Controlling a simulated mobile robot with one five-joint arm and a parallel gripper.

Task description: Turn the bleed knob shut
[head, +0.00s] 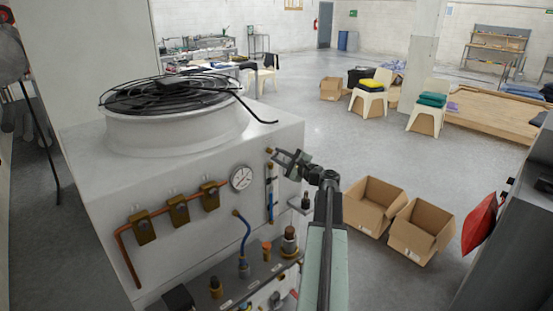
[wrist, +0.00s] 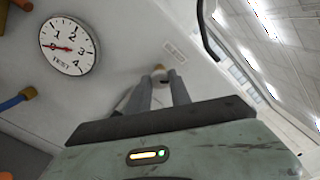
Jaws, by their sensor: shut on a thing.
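The bleed knob (head: 268,150) is a small brass-coloured piece high on the washer's front panel, right of the gauge. It also shows in the wrist view (wrist: 158,68), at the tips of my fingers, which partly cover it. My gripper (head: 274,153) is shut on the knob, with one finger on each side; in the wrist view its fingers (wrist: 158,82) reach up to the panel. How far the knob is turned cannot be told. A round dial gauge (head: 241,178) is left of the knob; its face reads TEST in the wrist view (wrist: 68,45).
Below the knob is an upright blue-and-brass tube (head: 270,190). Copper pipe with brass valves (head: 177,210) runs left of the gauge. A lower shelf holds several fittings and a blue hose (head: 244,235). Open cardboard boxes (head: 372,205) stand on the floor to the right.

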